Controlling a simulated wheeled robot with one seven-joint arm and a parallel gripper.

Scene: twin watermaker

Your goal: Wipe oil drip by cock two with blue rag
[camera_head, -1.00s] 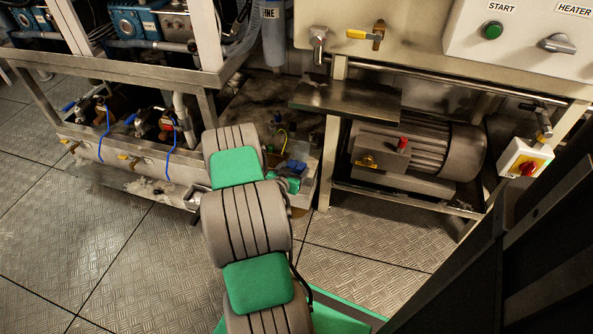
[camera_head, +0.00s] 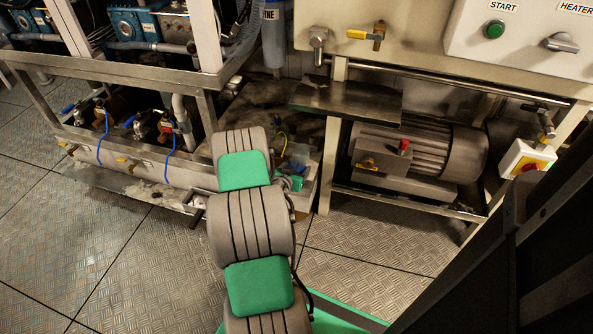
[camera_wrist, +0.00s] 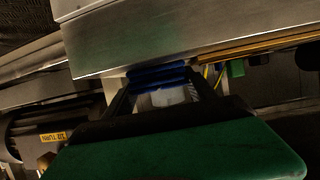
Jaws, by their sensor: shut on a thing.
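The blue rag (camera_wrist: 158,75) shows as a folded blue strip between the fingertips in the wrist view. My gripper (camera_wrist: 160,84) is shut on it, close under a steel edge; I cannot tell whether they touch. In the head view my arm hides most of the gripper and the rag. Blue-handled valves (camera_head: 132,122) with blue cables stand on the low frame at left, and small yellow-handled cocks (camera_head: 122,160) sit along its front beam. I cannot tell which is cock two. No oil drip is clearly visible.
A steel shelf (camera_head: 345,100) juts out right of my arm, above a grey motor (camera_head: 420,150). A steel panel (camera_wrist: 190,35) fills the top of the wrist view. The checker-plate floor (camera_head: 110,235) is clear at front left.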

